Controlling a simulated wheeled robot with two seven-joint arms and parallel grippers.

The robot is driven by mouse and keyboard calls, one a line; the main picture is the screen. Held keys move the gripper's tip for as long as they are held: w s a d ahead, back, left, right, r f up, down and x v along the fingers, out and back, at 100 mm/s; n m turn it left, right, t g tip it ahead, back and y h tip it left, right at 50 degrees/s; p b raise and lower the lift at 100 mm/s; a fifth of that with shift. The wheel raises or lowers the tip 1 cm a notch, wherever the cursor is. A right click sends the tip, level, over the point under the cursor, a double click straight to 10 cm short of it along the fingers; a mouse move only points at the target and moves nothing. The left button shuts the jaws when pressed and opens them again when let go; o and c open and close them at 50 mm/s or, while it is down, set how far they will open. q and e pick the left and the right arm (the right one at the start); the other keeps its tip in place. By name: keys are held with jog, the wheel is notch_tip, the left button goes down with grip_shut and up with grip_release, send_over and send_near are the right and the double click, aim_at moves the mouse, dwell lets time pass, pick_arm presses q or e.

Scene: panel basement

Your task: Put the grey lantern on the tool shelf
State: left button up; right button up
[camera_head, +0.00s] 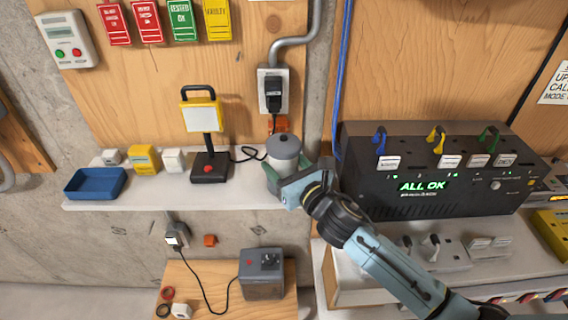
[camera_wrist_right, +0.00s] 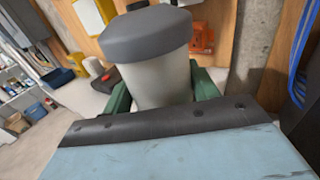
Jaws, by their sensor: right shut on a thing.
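The grey lantern (camera_head: 284,148) has a dark grey cap and a pale body. It is at the right end of the white shelf (camera_head: 225,193), upright in the head view. My right gripper (camera_head: 278,176) is shut around its lower body. In the right wrist view the lantern (camera_wrist_right: 150,55) fills the middle, between the green fingers (camera_wrist_right: 165,92) of my gripper. Its base is hidden, so I cannot tell whether it touches the shelf. My left gripper is not in view.
On the shelf stand a black and yellow work lamp (camera_head: 207,140), a blue tray (camera_head: 95,183) and a yellow box (camera_head: 145,159). A black panel reading ALL OK (camera_head: 430,175) stands to the right. A grey box (camera_head: 262,273) sits on a lower wooden surface. A cable lies behind the lantern.

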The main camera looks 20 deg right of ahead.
jog(key=o, duration=1.3)
jog(key=shift+f, duration=0.1)
jog(key=shift+r, duration=0.2)
jog(key=b+v, duration=0.1)
jog(key=v, duration=1.1)
